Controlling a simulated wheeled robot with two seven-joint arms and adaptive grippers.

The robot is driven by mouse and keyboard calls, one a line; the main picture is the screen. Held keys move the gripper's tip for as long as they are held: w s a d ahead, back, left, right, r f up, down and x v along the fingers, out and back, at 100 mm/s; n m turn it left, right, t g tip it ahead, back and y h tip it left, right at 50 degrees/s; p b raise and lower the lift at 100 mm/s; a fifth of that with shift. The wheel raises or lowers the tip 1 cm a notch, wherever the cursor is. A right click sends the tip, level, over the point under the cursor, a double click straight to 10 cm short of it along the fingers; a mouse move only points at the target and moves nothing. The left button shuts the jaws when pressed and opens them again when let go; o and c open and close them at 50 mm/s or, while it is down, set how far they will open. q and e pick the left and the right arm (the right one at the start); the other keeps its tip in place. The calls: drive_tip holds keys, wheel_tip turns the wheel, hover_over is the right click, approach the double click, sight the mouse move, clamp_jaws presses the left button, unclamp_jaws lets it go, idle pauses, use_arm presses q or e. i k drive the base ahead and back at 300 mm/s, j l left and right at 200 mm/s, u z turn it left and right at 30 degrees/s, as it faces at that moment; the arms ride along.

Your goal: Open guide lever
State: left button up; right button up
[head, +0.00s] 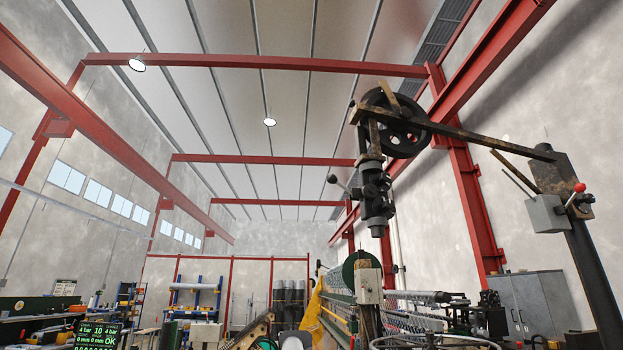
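I cannot tell for sure which part is the guide lever. A lever with a red ball knob (579,188) sticks up from a grey box (546,213) on the dark post at the right. A second lever with a black ball knob (332,179) comes out to the left of the dark machine head (375,195), which hangs under a spoked wheel (395,118). Neither of my grippers shows in this view.
A dark slanted post (592,275) and a long arm (480,137) carry the machine head. A weaving machine with mesh (425,297) stands below, with a grey cabinet (530,303) behind it. A green readout screen (97,335) is at lower left. Red beams cross overhead.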

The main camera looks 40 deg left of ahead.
sight(332, 178)
drive_tip(key=k+j+u, duration=0.2)
drive_tip(key=j, duration=0.5)
drive_tip(key=j+u, duration=0.2)
drive_tip(key=j, duration=0.55)
